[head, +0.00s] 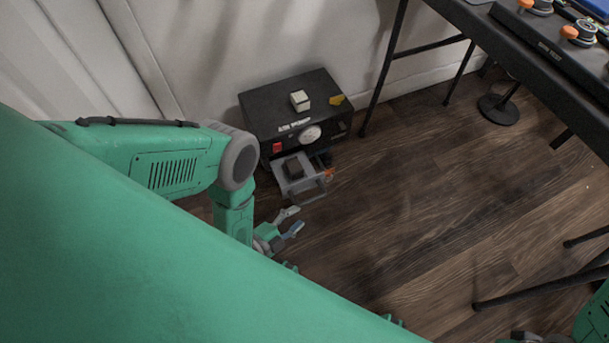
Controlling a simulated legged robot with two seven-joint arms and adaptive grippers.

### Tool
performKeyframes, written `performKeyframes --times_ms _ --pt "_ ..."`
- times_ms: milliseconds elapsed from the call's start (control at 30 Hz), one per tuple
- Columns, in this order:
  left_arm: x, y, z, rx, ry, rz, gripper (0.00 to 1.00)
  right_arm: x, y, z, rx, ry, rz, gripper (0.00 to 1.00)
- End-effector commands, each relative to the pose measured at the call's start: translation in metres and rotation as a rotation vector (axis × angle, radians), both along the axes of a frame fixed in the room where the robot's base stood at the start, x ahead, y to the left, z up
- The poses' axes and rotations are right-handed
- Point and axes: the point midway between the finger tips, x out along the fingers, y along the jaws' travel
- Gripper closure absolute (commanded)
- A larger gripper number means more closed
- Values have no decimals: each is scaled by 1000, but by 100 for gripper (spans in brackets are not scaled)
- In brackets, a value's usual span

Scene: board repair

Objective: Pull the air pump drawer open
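The air pump (262,118) is a black box on the floor against the white wall, with a red switch and a round white gauge on its front. Its grey drawer (305,186) stands out from the front, below the gauge, with a dark block (293,168) inside. My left gripper (296,220) is below the drawer in the picture, apart from its handle. Its two fingers, one pale and one bluish, are spread with nothing between them. Only a dark part beside my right arm (594,322) shows at the bottom right corner; its fingers cannot be made out.
A small pale block (300,100) and a yellow piece (337,100) lie on the pump's top. A black table (480,22) with orange-knobbed items stands at the upper right, its thin legs reaching the floor. The wooden floor (420,200) right of the drawer is clear.

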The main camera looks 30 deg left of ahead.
Motion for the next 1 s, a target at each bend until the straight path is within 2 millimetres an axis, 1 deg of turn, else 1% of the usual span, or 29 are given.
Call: performKeyframes --times_ms 33,100,200,300,867,1000 --pt "-10 3 1 0 5 0 66 0 1 1 -1 0 1 57" --pt "-21 6 3 -1 4 -1 66 0 2 1 -4 0 2 57" --pt "-32 10 5 -2 3 -1 66 1 4 2 -7 -1 2 57" --pt "-38 12 7 -3 3 0 66 1 4 3 -10 -1 1 57" --pt "-42 8 7 -2 8 -3 66 1 2 1 -5 2 2 57" --pt "-42 9 14 -5 8 -4 66 1 2 8 -5 2 2 57"
